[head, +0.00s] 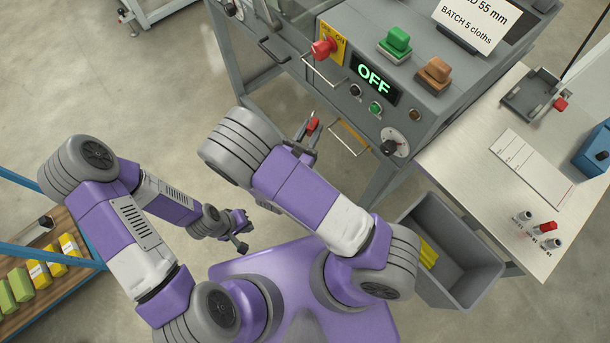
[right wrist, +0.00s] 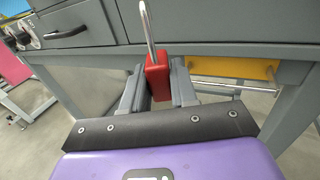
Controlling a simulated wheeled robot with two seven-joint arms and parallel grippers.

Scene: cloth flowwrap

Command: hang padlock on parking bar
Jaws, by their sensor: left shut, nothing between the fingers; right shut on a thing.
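The red padlock (right wrist: 158,78) is between the fingers of my right gripper (right wrist: 160,88), with its silver shackle pointing up in the right wrist view. In the head view the padlock (head: 313,124) shows small and red at the tip of my right gripper (head: 308,132), in front of the grey machine. A thin metal bar with a yellow plate behind it, likely the parking bar (head: 349,139), is just right of the padlock. It also shows in the right wrist view (right wrist: 235,87), apart from the padlock. My left gripper (head: 243,232) is shut and empty, low over the floor.
The grey machine (head: 420,100) carries a red knob, green and orange buttons and an OFF display. Drawer fronts and a dark handle (right wrist: 65,32) are close by the padlock. A grey bin (head: 450,260) and a side table (head: 540,130) stand right. A shelf (head: 15,250) stands left.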

